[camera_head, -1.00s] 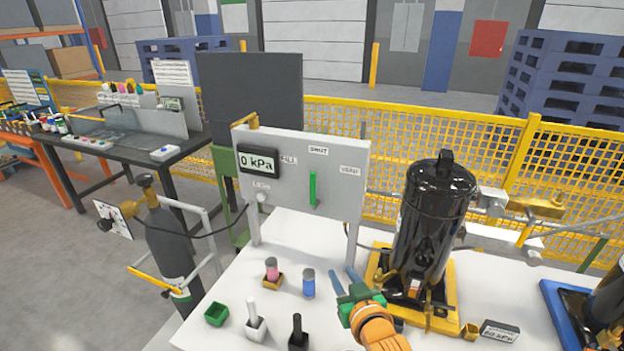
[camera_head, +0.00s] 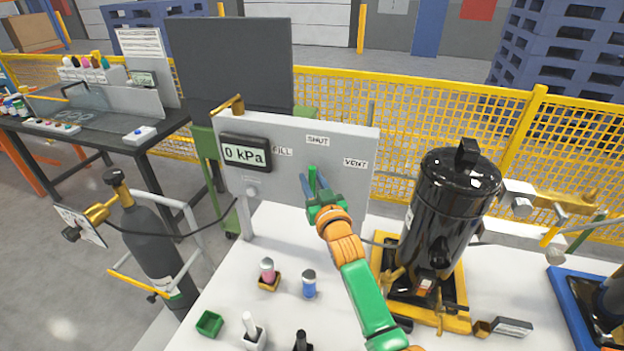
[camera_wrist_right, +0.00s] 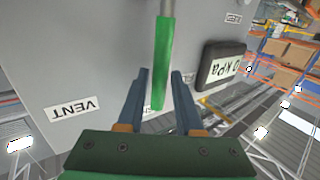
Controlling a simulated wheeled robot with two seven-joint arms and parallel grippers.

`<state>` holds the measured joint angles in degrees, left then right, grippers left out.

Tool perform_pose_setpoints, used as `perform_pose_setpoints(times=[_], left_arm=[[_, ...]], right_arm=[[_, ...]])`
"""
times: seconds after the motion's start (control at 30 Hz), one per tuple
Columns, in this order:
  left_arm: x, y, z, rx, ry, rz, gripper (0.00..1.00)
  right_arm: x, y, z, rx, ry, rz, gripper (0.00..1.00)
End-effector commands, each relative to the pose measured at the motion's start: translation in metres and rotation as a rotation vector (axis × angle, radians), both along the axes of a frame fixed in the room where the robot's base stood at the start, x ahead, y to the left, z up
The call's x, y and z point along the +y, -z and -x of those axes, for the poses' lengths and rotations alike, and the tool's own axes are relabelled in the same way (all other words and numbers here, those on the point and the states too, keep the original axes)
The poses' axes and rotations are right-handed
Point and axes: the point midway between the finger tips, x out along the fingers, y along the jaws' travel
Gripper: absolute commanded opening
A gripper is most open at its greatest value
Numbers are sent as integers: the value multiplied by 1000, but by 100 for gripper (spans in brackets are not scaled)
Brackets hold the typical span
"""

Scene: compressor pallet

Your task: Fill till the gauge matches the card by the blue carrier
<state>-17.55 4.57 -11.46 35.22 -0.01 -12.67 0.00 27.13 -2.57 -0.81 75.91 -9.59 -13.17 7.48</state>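The gauge (camera_head: 245,154) on the grey panel (camera_head: 350,185) reads 0 kPa; it also shows in the right wrist view (camera_wrist_right: 222,65). The green lever (camera_head: 312,178) stands upright below the SHUT label (camera_head: 317,141), between FILL (camera_head: 283,152) and VENT (camera_head: 355,163). My right gripper (camera_head: 313,188) is at the lever. In the right wrist view its fingers (camera_wrist_right: 161,78) are open, one on each side of the lever (camera_wrist_right: 162,65). A card (camera_head: 513,326) lies left of the blue carrier (camera_head: 562,303); its text is too small to read now. My left gripper is not in view.
A black tank (camera_head: 445,215) stands on a yellow carrier (camera_head: 455,322) right of my arm. A grey cylinder (camera_head: 155,245) stands at left.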

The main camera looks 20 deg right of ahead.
Motion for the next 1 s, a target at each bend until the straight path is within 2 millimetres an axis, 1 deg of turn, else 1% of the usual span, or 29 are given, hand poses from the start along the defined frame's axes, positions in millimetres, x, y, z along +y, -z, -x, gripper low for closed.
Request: perform_pose_setpoints(times=[0.13,0.3,0.37,0.4,0.43,1.0], left_arm=[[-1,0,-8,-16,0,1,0],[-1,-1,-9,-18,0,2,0],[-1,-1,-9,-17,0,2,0],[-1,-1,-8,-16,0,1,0],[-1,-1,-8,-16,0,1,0],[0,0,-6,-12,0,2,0]], right_arm=[[0,0,-3,0,0,0,35],[0,0,-3,0,0,0,35],[0,0,-2,0,0,0,18],[0,0,-2,0,0,0,8],[0,0,-2,0,0,1,0],[0,0,-2,0,0,1,0]])
